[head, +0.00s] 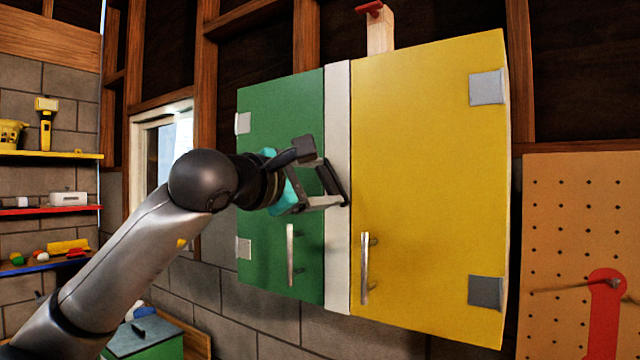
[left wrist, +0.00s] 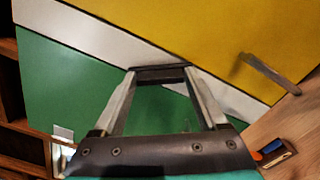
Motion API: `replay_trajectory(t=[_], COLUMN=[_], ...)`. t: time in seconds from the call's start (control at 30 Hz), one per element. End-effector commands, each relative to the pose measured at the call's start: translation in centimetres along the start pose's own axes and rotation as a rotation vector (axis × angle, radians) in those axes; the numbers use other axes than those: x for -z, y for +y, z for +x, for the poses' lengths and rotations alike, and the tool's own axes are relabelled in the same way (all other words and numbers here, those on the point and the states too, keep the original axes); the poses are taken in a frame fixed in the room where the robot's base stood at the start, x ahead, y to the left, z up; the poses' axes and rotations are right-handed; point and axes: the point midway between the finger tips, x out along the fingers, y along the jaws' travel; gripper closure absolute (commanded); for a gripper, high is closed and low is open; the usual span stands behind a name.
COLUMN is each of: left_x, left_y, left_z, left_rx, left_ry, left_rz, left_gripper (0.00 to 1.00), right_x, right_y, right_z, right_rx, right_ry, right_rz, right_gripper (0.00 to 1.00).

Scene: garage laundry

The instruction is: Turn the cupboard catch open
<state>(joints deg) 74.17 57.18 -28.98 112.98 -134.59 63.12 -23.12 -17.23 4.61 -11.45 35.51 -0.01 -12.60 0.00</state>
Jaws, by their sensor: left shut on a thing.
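The cupboard has a green door (head: 262,150) on the left and a yellow door (head: 425,170) on the right. A white upright strip (head: 338,120) runs between them. Both doors look closed. My left gripper (head: 345,203) reaches across the green door to the strip, with its fingertips together there. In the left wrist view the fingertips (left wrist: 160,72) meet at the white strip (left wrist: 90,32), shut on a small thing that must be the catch. The catch itself is hidden by the fingertips, so its turn cannot be told. My right gripper is not in view.
A metal handle (head: 290,255) stands out from the green door and another (head: 365,268) from the yellow one. A pegboard (head: 560,230) with a red tool hangs at the right. Shelves (head: 50,155) and a window (head: 155,150) are at the left.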

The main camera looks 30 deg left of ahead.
Motion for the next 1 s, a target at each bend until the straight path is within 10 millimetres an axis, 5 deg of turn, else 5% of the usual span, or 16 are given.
replay_trajectory(t=[0.5,1.0], left_x=[0.01,0.03], left_y=[-0.19,-0.24], left_z=[0.0,-0.01], left_rx=[0.001,0.001], left_ry=[-0.001,-0.002], left_rz=[0.424,0.57], left_gripper=[0.81,0.81], right_x=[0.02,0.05], right_y=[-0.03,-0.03], right_z=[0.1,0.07], right_rx=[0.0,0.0], right_ry=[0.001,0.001], right_rz=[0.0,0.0], right_gripper=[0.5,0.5])
